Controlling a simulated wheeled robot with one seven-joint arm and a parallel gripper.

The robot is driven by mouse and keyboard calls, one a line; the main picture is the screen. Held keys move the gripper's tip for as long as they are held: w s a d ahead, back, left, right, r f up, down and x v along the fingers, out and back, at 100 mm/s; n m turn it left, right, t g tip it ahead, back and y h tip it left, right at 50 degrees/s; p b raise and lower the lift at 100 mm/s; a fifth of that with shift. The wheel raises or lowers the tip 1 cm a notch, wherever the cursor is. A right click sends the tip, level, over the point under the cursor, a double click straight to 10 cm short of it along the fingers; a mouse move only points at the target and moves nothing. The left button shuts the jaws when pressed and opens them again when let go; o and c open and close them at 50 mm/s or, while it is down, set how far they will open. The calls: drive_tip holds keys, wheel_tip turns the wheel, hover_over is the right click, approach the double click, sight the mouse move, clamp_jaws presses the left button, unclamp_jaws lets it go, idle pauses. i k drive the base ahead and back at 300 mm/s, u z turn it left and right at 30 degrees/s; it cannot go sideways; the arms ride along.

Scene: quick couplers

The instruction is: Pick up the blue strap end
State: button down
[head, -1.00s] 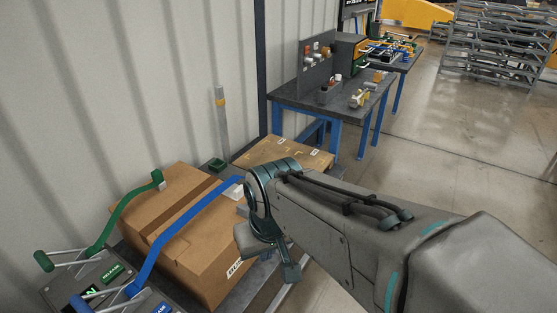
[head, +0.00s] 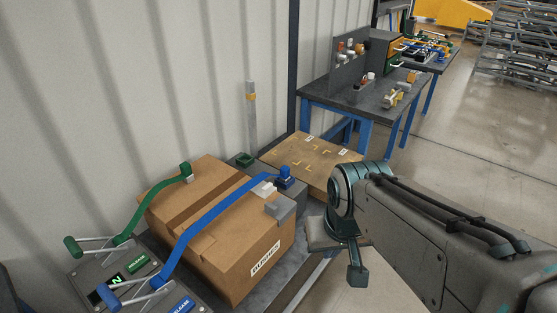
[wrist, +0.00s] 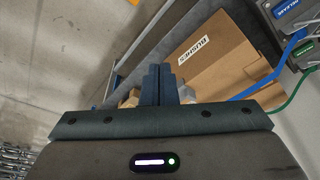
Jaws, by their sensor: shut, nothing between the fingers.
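The blue strap (head: 215,215) runs from its ratchet across the top of a cardboard box. Its blue end (head: 286,172) is at the box's far right edge, above a dark blue block; I cannot tell whether they touch. My gripper (head: 357,275) points down beside the box's right side, to the right of and nearer than the strap end, and apart from it. In the wrist view, the fingers (wrist: 158,85) are together and hold nothing. The blue strap (wrist: 294,45) shows there at the right, but I cannot make out its end.
The box (head: 245,255) sits on a dark bench. A green strap (head: 150,200) crosses its left part, its end near the back. A grey corner piece (head: 281,210) sits on the box's right edge. A lower box (head: 310,160) stands behind. Open floor lies right.

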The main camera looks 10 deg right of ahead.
sight(284, 171)
drive_tip(key=z, duration=1.95)
drive_tip(key=i, duration=1.25)
drive_tip(key=u, duration=3.5)
drive_tip(key=i, duration=0.5)
drive_tip(key=u, duration=0.05)
